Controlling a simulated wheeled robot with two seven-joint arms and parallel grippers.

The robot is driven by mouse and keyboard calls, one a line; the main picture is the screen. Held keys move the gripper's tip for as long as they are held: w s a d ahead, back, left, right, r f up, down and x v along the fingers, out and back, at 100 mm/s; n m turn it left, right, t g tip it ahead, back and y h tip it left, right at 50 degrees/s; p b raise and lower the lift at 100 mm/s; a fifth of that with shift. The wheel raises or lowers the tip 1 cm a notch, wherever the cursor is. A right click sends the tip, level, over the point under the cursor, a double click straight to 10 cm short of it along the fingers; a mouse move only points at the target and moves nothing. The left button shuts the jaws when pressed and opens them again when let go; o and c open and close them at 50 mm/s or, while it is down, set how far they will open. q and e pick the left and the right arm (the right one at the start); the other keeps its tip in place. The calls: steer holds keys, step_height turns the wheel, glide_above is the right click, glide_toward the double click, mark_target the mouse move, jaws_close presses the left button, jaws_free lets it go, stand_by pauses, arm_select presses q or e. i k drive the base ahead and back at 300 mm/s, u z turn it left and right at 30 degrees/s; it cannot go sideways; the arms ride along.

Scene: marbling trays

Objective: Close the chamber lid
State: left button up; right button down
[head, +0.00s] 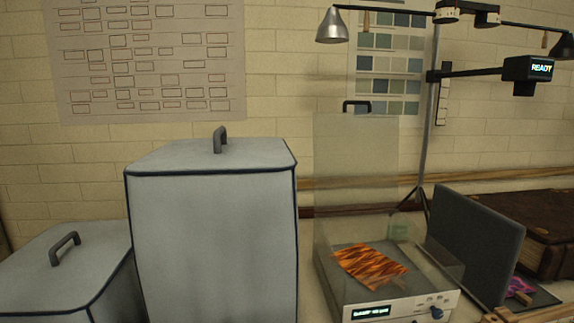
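A clear chamber (452,268) stands on a white and grey base unit at the lower right, with a small lit display (371,312) and a dark blue knob on its front. An orange and black patterned sheet (368,265) lies inside. The clear lid (355,170) stands upright at the back of the chamber, so the chamber is open. A dark handle (356,104) sits at the lid's top edge. Neither of my grippers is in the head view.
A tall grey covered box (212,240) with a top handle stands left of the chamber, and a lower one (60,270) at far left. A dark upright panel (475,245) stands close on the chamber's right. A lamp stand (430,130) with a READY screen (540,69) rises behind.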

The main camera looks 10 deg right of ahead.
mark_target(346, 102)
steer(key=z, duration=0.5)
steer(key=k, duration=0.6)
steer(key=z, duration=0.9)
steer(key=i, duration=1.25)
steer(key=u, duration=0.75)
